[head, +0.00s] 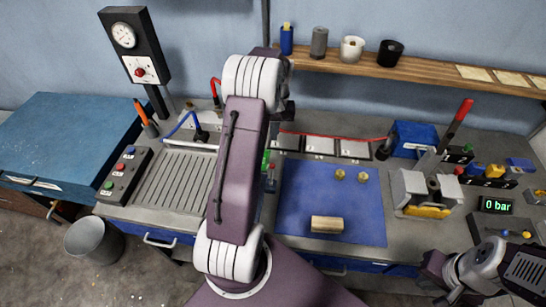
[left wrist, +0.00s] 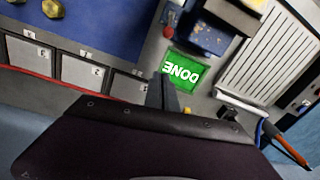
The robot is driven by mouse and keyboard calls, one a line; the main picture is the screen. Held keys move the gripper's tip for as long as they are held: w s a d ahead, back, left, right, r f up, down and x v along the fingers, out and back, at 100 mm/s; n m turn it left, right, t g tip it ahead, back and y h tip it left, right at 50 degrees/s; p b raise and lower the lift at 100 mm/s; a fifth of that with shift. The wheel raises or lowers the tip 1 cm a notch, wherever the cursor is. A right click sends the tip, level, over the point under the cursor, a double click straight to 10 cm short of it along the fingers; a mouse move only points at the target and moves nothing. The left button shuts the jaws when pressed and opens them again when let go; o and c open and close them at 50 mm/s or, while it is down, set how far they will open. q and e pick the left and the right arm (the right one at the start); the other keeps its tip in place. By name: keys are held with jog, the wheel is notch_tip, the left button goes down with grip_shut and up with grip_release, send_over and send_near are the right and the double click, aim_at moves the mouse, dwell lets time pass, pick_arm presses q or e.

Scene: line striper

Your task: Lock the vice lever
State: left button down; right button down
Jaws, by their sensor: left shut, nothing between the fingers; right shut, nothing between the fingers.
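The grey vice (head: 407,190) stands on the bench right of the blue mat, with a yellow part at its front. A lever with a red handle (head: 464,110) rises behind it, tilted up to the right; whether it joins the vice is unclear. My left gripper shows in the left wrist view (left wrist: 160,92) as dark, shut, empty fingers by the green DONE button (left wrist: 182,72), well left of the vice. In the head view my left arm mostly hides it. Part of my right arm is at the lower right, in front of the vice; its fingertips cannot be made out.
A display reading 0 bar (head: 496,205) stands right of the vice. A blue box (head: 415,138) is behind it. A shelf (head: 430,72) with cups runs along the wall.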

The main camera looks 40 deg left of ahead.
pick_arm(q)
jog(key=s+d+f+p, duration=0.2)
jog(key=s+f+p, duration=0.1)
jog(key=f, duration=0.5)
jog(key=shift+s+f+p, duration=0.15)
jog(key=shift+f+p, duration=0.15)
jog(key=shift+p, duration=0.4)
